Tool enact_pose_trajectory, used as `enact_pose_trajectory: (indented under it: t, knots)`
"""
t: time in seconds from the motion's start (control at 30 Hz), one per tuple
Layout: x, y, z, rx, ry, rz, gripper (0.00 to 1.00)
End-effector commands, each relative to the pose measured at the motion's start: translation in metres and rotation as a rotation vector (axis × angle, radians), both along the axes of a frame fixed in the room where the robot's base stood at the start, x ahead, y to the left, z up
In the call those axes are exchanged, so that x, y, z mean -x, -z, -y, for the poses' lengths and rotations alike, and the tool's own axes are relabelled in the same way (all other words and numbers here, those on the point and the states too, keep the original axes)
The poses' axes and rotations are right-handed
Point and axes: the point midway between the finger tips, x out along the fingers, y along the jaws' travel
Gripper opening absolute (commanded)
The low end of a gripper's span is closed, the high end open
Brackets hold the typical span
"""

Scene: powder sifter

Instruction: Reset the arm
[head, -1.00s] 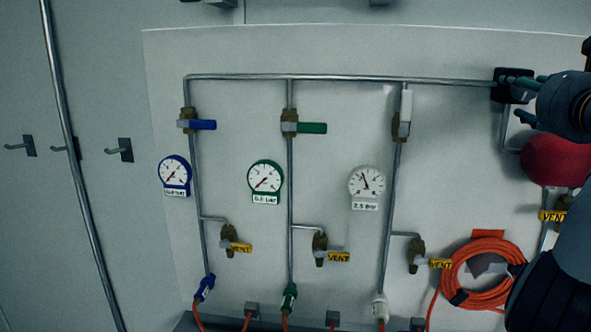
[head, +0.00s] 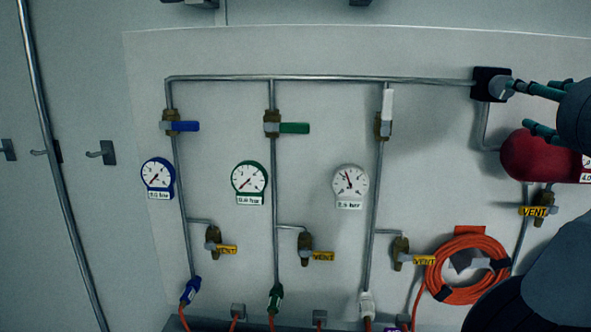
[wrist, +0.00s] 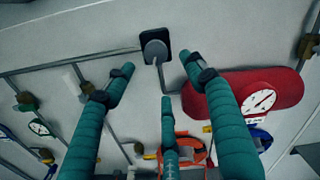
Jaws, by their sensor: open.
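My gripper (head: 530,108) is at the right of the head view, with its teal fingers spread open and nothing between them. One fingertip is close to the grey round knob (head: 502,88) on a black box at the end of the top pipe; I cannot tell from the head view whether they touch. In the wrist view my gripper (wrist: 155,85) shows three spread fingers, and the knob (wrist: 154,49) lies between the upper two tips, apart from them. My forearm covers the lower right corner of the head view.
A red tank (head: 540,157) sits just below my gripper. The panel carries a blue handle (head: 185,126) and a green handle (head: 294,128), both sideways, and an upright white handle (head: 388,105). An orange hose coil (head: 432,275) hangs at lower right.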

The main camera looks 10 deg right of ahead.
Motion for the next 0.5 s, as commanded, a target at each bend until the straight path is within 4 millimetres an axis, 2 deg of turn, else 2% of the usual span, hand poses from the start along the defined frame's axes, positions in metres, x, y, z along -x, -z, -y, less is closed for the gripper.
enact_pose_trajectory:
  t: [0.4, 0.5]
  knots:
    - [0.015, -0.002, -0.005, 0.003, 0.002, 0.006, 0.55]
    - [0.012, -0.001, -0.005, 0.002, -0.004, 0.003, 0.55]
